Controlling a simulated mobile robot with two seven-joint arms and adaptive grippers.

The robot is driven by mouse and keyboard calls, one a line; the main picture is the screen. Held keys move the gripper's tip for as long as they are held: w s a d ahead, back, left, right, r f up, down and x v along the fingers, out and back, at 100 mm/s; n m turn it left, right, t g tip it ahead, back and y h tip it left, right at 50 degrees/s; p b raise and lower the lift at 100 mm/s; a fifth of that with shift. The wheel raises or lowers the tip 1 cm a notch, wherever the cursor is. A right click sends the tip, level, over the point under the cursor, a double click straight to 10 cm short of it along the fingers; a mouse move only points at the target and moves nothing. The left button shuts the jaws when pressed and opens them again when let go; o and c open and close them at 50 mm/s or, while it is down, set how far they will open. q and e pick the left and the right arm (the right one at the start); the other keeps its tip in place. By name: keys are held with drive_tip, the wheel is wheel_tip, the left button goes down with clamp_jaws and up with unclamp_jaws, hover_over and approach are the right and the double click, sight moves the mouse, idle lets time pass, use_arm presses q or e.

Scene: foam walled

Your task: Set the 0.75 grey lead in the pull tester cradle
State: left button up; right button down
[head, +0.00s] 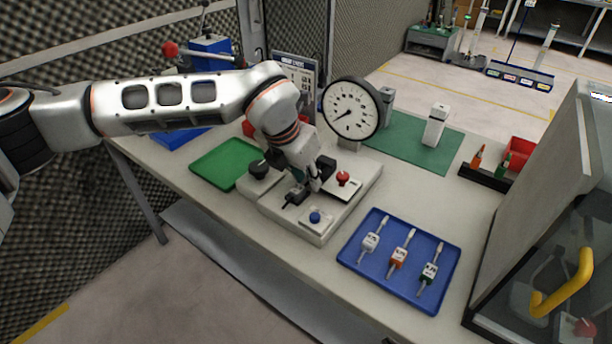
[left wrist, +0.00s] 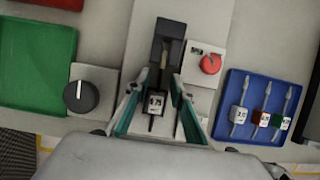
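The lead labelled 0.75 (left wrist: 156,103) lies in line with the black cradle (left wrist: 170,38) of the pull tester (left wrist: 133,55); its thin end points into the cradle slot. My left gripper (left wrist: 157,82) is over the tester with its teal fingers apart, one on each side of the lead, and gaps show between them and its body. In the head view the left gripper (head: 305,190) is low over the tester base (head: 318,228), and the arm partly hides the cradle. Whether the lead is fully seated cannot be told. My right gripper is not in view.
The tester has a dial gauge (head: 351,108), a black knob (left wrist: 81,96), a red knob (left wrist: 210,63) and a blue button (head: 315,217). A blue tray (head: 352,257) with three other leads is to the right. A glass-fronted cabinet (head: 530,260) stands far right.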

use_arm(q)
drive_tip(key=v, duration=1.2)
